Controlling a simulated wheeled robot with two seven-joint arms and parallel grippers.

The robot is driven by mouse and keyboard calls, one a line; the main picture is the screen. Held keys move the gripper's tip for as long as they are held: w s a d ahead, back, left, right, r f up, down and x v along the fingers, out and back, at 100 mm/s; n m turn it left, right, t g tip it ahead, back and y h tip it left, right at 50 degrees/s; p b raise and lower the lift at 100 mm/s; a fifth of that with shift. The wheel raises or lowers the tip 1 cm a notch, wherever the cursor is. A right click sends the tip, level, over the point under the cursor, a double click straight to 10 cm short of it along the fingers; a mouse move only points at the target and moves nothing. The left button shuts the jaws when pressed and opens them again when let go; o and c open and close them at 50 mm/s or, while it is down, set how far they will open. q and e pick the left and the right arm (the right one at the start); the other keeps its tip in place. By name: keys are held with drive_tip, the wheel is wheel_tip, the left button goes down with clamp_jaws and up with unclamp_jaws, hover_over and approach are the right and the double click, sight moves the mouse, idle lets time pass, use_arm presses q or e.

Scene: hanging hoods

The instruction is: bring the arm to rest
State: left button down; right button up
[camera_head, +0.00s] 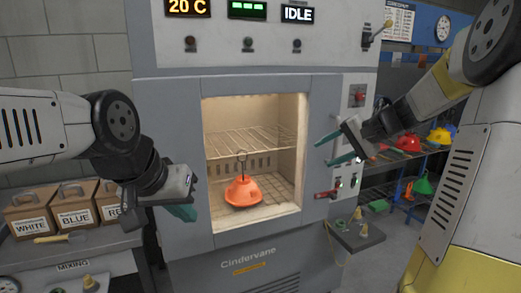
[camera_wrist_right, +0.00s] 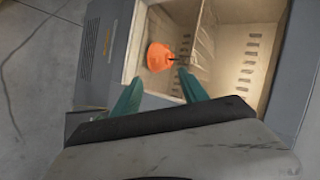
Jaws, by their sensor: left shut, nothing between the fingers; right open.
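An orange hood (camera_head: 243,191) with a hook on top sits in the lower part of the lit oven (camera_head: 168,130), under the wire rack. It also shows in the right wrist view (camera_wrist_right: 160,57). My right gripper (camera_head: 333,149) is open and empty, in front of the oven's right side and clear of the hood. Its two teal fingers (camera_wrist_right: 155,88) stand apart in the right wrist view. My left gripper (camera_head: 184,212) is shut and empty at the left of the oven opening. Its fingertips are partly hidden by its own body.
Boxes marked white and blue (camera_head: 76,208) stand on a bench at the left. A rack (camera_head: 390,190) at the right holds red, yellow and green hoods. A small side shelf (camera_head: 357,237) and red-handled controls (camera_head: 326,194) stick out near the oven's right edge.

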drive_tip(key=s+a+f+n+h, duration=0.1)
drive_tip(key=s+a+n+h, duration=0.1)
drive_tip(key=s, duration=1.1)
drive_tip(key=s+a+f+n+h, duration=0.1)
drive_tip(key=s+a+n+h, duration=0.2)
drive_tip(key=s, duration=0.9)
drive_tip(key=shift+s+a+f+n+g+h, duration=0.25)
drive_tip(key=shift+s+n+h, duration=0.2)
drive_tip(key=shift+n, duration=0.55)
drive_tip(key=shift+d+r, duration=0.1)
